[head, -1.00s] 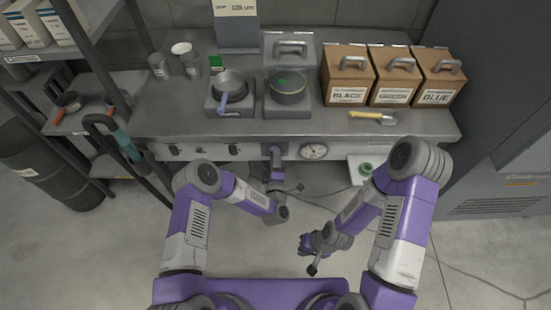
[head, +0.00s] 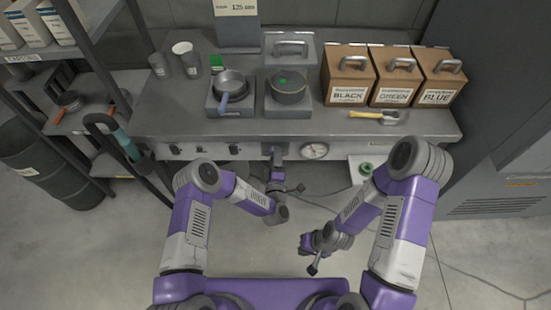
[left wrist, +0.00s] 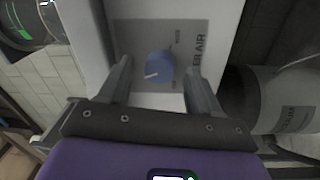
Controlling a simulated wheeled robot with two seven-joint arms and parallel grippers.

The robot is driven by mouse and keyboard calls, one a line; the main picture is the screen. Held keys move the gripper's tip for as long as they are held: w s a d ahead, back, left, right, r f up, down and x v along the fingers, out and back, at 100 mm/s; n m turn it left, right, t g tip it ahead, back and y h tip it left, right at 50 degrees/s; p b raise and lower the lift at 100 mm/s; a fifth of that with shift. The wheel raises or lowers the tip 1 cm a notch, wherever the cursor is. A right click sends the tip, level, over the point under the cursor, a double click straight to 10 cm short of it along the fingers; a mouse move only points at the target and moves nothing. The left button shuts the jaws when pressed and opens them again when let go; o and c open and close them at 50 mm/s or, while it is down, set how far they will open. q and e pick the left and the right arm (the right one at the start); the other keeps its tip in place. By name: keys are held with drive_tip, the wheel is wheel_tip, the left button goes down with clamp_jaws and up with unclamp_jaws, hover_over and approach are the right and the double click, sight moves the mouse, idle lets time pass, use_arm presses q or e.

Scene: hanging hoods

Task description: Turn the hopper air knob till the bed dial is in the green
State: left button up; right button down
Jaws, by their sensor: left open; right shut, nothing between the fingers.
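A blue round knob (left wrist: 159,64) with a pale pointer mark sits on a grey plate lettered "ER AIR", the rest hidden, in the left wrist view. My left gripper (left wrist: 158,82) is open, with one finger on each side of the knob; I cannot tell whether they touch it. In the head view my left gripper (head: 277,153) is at the front edge of the bench, and the knob is hidden there. A white round dial (head: 314,151) is on the bench front just right of it; its needle and green part are too small to read. My right gripper (head: 309,245) is shut and empty, low before the bench.
The bench (head: 200,120) carries a pan (head: 230,88), a dark lidded pot (head: 288,87) and brown boxes labelled BLACK (head: 347,75), GREEN (head: 394,75) and BLUE (head: 437,75). A shelf rack (head: 90,80) stands at the left. A cable runs over the open floor.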

use_arm(q)
drive_tip(key=s+p, duration=0.1)
drive_tip(key=s, duration=0.6)
drive_tip(key=shift+s+f+p, duration=0.25)
drive_tip(key=shift+p, duration=0.1)
drive_tip(key=s+a+f+m+g+h+p, duration=0.1)
drive_tip(key=s+a+f+m+g+h, duration=0.25)
drive_tip(key=s+f+m+g, duration=0.4)
drive_tip(key=s+a+r+m+g, duration=0.1)
drive_tip(key=s+a+m+g, duration=0.1)
drive_tip(key=s+g, duration=0.3)
drive_tip(key=s+a+r+m+g+p, duration=0.1)
drive_tip(key=s+a+m+g, duration=0.2)
drive_tip(key=s, duration=0.7)
drive_tip(key=a+g, duration=0.1)
drive_tip(key=g, duration=0.1)
drive_tip(key=shift+a+g+h, duration=0.2)
drive_tip(key=shift+g+h, duration=0.15)
